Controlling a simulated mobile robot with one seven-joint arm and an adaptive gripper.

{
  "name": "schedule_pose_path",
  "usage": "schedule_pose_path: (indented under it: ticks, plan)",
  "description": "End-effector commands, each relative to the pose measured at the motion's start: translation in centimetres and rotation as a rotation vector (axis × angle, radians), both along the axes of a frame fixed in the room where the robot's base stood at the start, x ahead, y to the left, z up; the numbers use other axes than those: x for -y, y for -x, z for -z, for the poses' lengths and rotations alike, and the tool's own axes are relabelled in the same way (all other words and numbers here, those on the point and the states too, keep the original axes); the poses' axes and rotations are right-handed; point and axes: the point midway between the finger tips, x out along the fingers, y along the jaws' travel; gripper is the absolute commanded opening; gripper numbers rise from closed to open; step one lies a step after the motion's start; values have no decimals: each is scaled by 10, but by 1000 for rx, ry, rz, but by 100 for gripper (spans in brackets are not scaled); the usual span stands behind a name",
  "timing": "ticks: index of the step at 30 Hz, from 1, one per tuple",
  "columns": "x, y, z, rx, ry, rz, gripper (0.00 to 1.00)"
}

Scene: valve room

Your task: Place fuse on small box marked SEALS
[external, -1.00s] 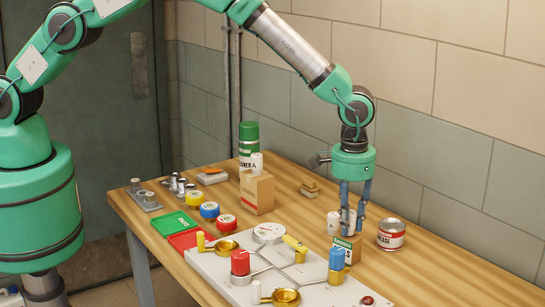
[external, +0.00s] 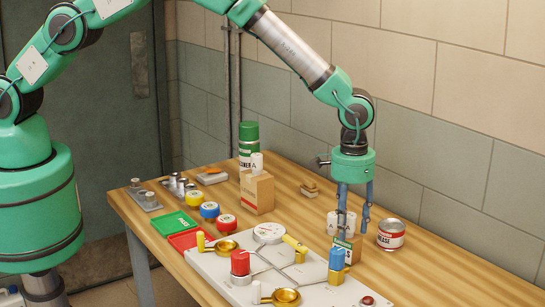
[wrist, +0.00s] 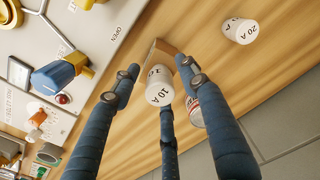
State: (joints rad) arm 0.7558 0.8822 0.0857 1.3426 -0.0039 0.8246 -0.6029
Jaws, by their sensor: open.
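A small cardboard box (external: 354,247) with a green-edged label, only partly legible, stands behind the blue valve handle; it also shows in the wrist view (wrist: 163,50). A white fuse marked 10 A (wrist: 159,88) appears upright on this box, between my fingers; it also shows in the external view (external: 350,221). My gripper (external: 355,229) has blue fingers spread around the fuse, with visible gaps at the sides in the wrist view. Another white fuse marked 20 A (wrist: 240,30) stands apart on the table; in the external view it is just left of my gripper (external: 333,223).
A grease can (external: 391,235) stands close right of my gripper. A panel with valves (external: 215,265) lies in front. A larger box (external: 257,193), a green-capped can (external: 248,144) and coloured discs (external: 209,210) stand left. The tiled wall is behind; the table's right end is clear.

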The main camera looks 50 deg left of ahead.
Motion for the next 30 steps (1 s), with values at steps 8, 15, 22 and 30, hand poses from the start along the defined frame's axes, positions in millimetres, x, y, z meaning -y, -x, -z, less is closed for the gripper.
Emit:
schedule_pose_path:
  ticks: [8, 15, 22, 30]
  plan:
    - [1, -1, -22, 3, 2, 0, 44]
    - [0, -1, -59, 2, 2, 0, 44]
    - [0, -1, -97, 3, 2, 0, 44]
    - [-1, 0, -119, 0, 0, 0, 44]
